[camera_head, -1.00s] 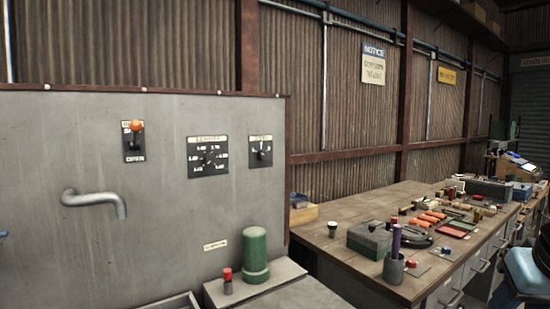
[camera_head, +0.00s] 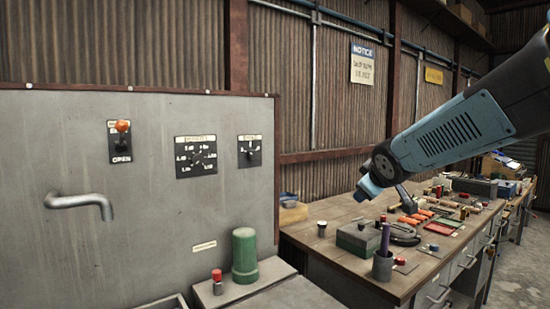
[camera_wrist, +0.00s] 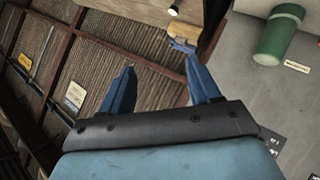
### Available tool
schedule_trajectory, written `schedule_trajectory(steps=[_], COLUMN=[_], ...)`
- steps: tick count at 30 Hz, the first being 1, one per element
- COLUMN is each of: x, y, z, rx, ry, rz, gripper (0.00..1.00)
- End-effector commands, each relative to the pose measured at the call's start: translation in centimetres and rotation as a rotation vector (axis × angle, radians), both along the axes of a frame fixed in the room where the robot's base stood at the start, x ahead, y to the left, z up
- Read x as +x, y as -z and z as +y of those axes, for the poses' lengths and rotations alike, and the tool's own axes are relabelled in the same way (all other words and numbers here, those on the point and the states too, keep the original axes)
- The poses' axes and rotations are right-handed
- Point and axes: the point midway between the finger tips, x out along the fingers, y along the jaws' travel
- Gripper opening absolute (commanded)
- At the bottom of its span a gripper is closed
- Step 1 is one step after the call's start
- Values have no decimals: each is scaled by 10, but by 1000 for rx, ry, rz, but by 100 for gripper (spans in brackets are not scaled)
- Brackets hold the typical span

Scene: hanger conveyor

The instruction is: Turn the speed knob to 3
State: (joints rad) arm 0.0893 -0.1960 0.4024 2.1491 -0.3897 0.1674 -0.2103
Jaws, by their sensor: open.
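The control panel (camera_head: 140,225) fills the left of the head view. The small dark dial plate at its right (camera_head: 249,151) looks like the speed dial. Its knob looks roughly vertical, but its numbers are too small to read. A larger dial plate (camera_head: 196,156) with a round knob is just left of it. My gripper (camera_wrist: 161,68) shows two blue fingers, apart and empty. In the head view my arm comes in from the right, and its blue end is over the workbench, clear of the panel. A dark plate edge (camera_wrist: 268,140) shows beside my gripper in the wrist view.
A lever with an orange knob (camera_head: 122,126) and a bent grey pipe (camera_head: 80,201) stick out of the panel. A green cylinder (camera_head: 245,255) and a red button (camera_head: 217,275) stand below. The workbench (camera_head: 335,245) at right is crowded with tools.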

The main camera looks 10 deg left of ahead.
Motion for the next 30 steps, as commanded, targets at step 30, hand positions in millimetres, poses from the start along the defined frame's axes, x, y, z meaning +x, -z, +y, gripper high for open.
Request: schedule_trajectory(steps=[30], x=[118], y=[-40], z=[258], rx=[195], ry=[-775], rz=[-541], gripper=[62])
